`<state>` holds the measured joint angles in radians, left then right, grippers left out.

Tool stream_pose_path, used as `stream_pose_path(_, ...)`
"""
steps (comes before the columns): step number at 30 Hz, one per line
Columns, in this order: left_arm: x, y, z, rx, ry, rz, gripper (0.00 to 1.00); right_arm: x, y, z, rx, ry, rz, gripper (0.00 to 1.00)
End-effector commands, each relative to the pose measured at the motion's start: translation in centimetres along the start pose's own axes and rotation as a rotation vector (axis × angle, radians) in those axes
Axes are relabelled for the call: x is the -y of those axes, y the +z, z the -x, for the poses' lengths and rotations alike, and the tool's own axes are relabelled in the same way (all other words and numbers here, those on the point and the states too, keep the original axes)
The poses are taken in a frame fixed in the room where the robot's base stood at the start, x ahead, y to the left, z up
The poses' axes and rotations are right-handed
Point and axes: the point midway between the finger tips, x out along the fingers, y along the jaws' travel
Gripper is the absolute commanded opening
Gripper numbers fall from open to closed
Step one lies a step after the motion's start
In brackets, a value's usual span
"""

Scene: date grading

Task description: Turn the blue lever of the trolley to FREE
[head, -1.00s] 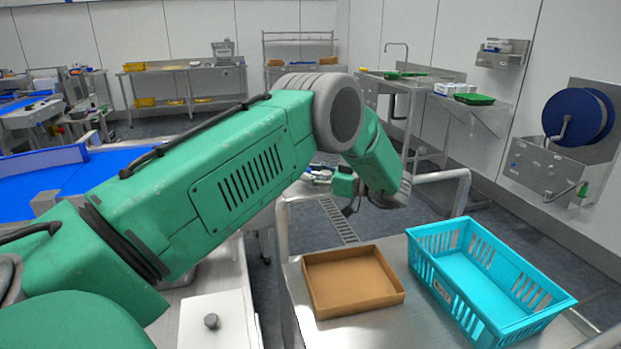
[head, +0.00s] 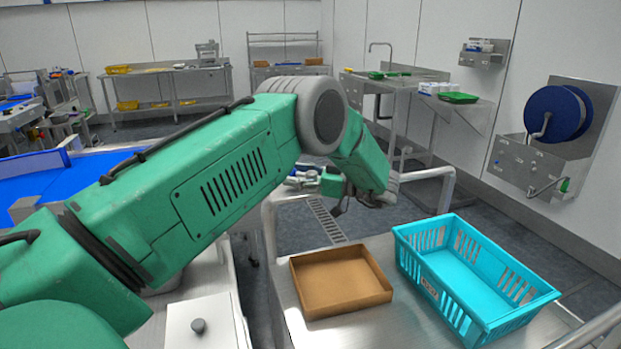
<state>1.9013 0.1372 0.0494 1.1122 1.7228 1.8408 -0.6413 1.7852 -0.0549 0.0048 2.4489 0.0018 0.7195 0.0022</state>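The metal trolley (head: 380,318) stands at lower right, with a tubular handle rail (head: 438,174) at its far end. My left arm reaches across the picture from the left and bends down beyond the trolley's far end. My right gripper is not in view.
On the trolley are an open brown cardboard box (head: 345,308) and a turquoise basket (head: 480,325). A blue conveyor belt (head: 95,170) is at left. A hose reel (head: 553,114) hangs on the right wall. Floor is clear between trolley and right wall.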

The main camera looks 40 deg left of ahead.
Motion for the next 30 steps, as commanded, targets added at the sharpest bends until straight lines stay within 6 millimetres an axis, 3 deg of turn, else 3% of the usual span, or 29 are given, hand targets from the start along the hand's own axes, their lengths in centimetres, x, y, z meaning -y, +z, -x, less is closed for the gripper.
stream_pose_path(15,-0.1,0.4,9.9,0.001,0.002,-0.003,0.44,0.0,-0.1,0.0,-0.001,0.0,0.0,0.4)
stream_pose_path(21,-0.2,0.4,11.5,0.002,0.001,-0.003,0.44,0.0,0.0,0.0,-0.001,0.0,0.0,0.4)
stream_pose_path(30,-0.1,0.4,11.7,0.002,0.001,-0.005,0.44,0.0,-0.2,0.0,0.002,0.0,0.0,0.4)
